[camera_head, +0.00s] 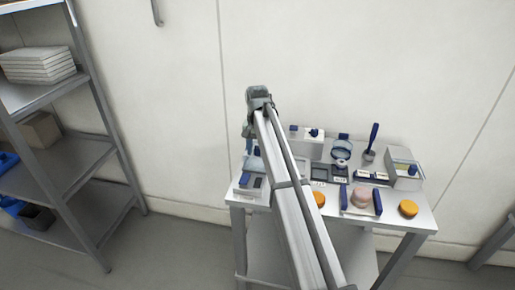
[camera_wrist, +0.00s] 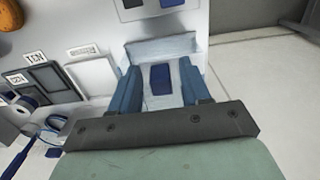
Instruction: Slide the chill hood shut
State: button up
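The unit that looks like the chill hood stands at the left end of the table, with a pale blue, see-through cover (camera_head: 254,164). This cover also shows in the wrist view (camera_wrist: 160,48). A dark blue block (camera_wrist: 160,80), which looks like a handle, lies just behind the cover in the wrist view. My gripper (camera_wrist: 160,85) points down over the unit, with its two blue fingers apart, one on each side of the block. I see gaps between fingers and block; contact cannot be told. My arm hides part of the unit in the head view.
Right of the unit are a white box (camera_head: 306,147), dark framed pads (camera_head: 319,173), a round blue-lidded dish (camera_head: 342,150), an upright blue-handled tool (camera_head: 373,138) and a clear-topped box (camera_head: 403,170). Orange discs (camera_head: 408,208) lie along the front. A wall stands behind; shelves (camera_head: 75,150) stand left.

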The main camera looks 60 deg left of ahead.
notch_tip(320, 180, up, 14)
dwell(0.8)
jog(key=shift+f, duration=0.1)
dwell(0.4)
